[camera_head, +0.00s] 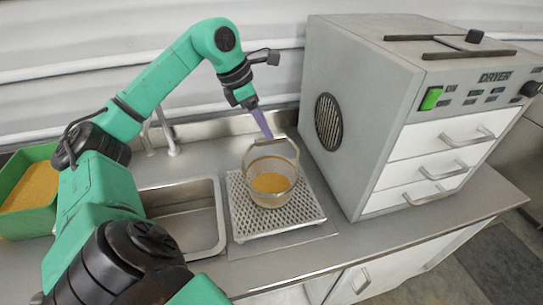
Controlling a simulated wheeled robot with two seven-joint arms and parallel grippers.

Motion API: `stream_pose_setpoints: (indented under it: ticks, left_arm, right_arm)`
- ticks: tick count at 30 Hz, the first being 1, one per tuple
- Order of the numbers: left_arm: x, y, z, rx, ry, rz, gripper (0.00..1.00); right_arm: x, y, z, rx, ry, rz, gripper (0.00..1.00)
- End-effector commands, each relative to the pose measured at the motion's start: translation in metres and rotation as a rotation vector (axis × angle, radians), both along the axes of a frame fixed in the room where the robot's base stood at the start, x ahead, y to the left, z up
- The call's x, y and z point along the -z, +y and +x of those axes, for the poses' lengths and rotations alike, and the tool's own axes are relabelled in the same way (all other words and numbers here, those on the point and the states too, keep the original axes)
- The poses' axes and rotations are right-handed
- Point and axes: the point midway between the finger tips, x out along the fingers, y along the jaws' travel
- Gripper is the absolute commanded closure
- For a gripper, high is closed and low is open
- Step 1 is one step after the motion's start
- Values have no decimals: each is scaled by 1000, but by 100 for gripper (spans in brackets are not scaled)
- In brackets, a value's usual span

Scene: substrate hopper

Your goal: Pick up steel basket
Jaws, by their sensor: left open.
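The steel basket (270,199) stands upright on a perforated metal rack (305,218) on the counter. It is a round mesh basket with a raised handle and orange-yellow grains (271,182) inside. My left gripper (268,136) reaches down from above, with its purple fingers at the top of the basket's handle. The gripper is open. From this view I cannot tell whether the handle lies between the fingers. My right gripper is not in view.
A grey dryer (372,120) with white drawers stands close on the right of the basket. A sink (185,215) lies to the left. A green bin (28,219) of orange-yellow grains is at the far left. The wall is close behind.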

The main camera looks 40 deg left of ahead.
Motion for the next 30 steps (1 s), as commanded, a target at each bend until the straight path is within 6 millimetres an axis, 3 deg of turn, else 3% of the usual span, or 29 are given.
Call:
stream_pose_setpoints:
  ticks: [9,15,17,20,30]
  left_arm:
    - [46,-15,12,2,1,-2,43]
    - [49,-15,13,2,0,1,43]
    - [49,-15,13,1,0,0,62]
    - [49,-15,13,1,0,0,100]
    - [49,-15,13,1,0,0,100]
  right_arm:
    - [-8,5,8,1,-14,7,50]
    - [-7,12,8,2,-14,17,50]
    - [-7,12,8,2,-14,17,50]
    - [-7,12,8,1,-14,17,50]
    - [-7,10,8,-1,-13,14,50]
